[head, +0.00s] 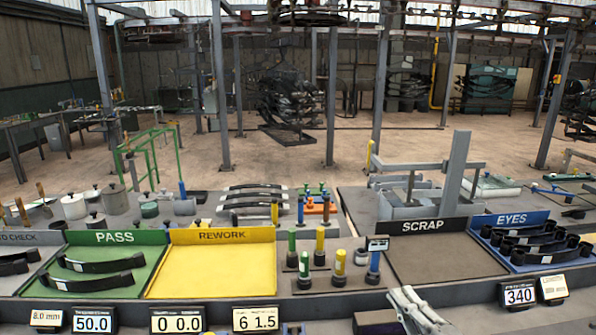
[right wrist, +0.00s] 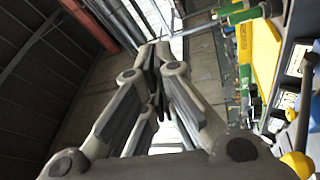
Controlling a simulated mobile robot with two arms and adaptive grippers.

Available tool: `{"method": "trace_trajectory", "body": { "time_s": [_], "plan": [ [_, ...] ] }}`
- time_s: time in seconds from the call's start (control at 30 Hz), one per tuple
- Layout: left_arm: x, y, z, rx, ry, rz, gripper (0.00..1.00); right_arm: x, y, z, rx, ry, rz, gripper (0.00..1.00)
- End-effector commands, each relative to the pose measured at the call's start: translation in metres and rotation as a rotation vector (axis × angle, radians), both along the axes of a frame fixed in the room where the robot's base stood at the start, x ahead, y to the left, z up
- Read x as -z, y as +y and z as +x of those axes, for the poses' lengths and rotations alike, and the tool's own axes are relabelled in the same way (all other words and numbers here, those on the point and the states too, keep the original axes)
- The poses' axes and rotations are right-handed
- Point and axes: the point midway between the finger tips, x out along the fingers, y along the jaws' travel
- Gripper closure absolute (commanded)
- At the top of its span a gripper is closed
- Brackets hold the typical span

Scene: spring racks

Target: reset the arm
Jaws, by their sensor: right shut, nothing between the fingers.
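My right gripper (head: 408,300) shows at the bottom of the head view, right of centre, in front of the bench's front edge. It is shut and empty. In the right wrist view its fingers (right wrist: 156,62) come together, with nothing between them, and point toward the roof and wall. My left gripper is not in the head view.
The bench holds a green PASS tray (head: 148,278) with leaf springs, an empty yellow REWORK tray (head: 185,282), an empty SCRAP tray (head: 445,262) and a blue EYES tray (head: 545,266) with several springs. Upright coloured gauges (head: 320,245) stand mid-bench. Digital displays (head: 176,320) line the front.

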Motion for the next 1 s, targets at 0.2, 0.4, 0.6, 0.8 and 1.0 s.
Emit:
{"method": "trace_trajectory", "body": {
  "time_s": [0.2,0.4,0.6,0.8,1.0],
  "plan": [
    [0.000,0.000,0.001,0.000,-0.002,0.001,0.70,0.039,-0.062,-0.036,0.377,0.200,0.481,1.00],
    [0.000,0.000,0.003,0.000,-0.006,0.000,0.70,0.137,-0.085,-0.107,0.702,0.611,0.768,1.00],
    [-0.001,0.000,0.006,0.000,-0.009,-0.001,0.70,0.207,-0.057,-0.192,0.862,1.041,0.882,1.00],
    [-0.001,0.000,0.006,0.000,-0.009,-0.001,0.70,0.235,-0.020,-0.261,0.900,1.367,0.907,1.00],
    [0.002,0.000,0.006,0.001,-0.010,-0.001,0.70,0.263,0.003,-0.294,0.898,1.552,0.895,1.00]
  ]
}}
